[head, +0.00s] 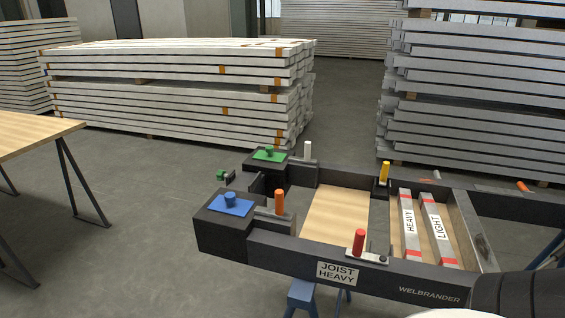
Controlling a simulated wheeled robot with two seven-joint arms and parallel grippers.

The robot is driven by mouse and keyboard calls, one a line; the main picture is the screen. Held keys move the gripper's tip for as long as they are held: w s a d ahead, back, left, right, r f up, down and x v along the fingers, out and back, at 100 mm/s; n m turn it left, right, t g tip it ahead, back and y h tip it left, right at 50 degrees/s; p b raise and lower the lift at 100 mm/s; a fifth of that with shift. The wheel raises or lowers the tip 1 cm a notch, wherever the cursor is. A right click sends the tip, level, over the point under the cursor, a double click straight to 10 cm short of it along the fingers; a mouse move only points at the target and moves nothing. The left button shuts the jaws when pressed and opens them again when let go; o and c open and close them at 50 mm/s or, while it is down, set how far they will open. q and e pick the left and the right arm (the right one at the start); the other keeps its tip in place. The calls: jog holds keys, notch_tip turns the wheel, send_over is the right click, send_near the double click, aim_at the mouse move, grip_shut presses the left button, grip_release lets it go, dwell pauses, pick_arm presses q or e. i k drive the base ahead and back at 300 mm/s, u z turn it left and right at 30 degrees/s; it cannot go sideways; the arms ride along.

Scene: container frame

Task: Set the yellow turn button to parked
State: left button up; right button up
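The yellow turn button (384,173) stands upright as a short yellow peg on a dark mount at the far rail of the dark frame (290,252). Which way its plate points is too small to tell. Neither of my grippers shows in the head view. A dark rounded part at the lower right corner looks like a piece of my own arm.
The frame carries a red peg (359,242), an orange peg (279,202), a white peg (307,151), a blue block (230,205) and a green block (270,155). Bars marked HEAVY (408,222) and LIGHT (438,226) lie inside. A wooden table (30,133) stands left.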

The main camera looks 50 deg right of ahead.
aim_at(384, 172)
jog(key=u, duration=1.5)
jog(key=k, duration=1.3)
jog(key=z, duration=1.95)
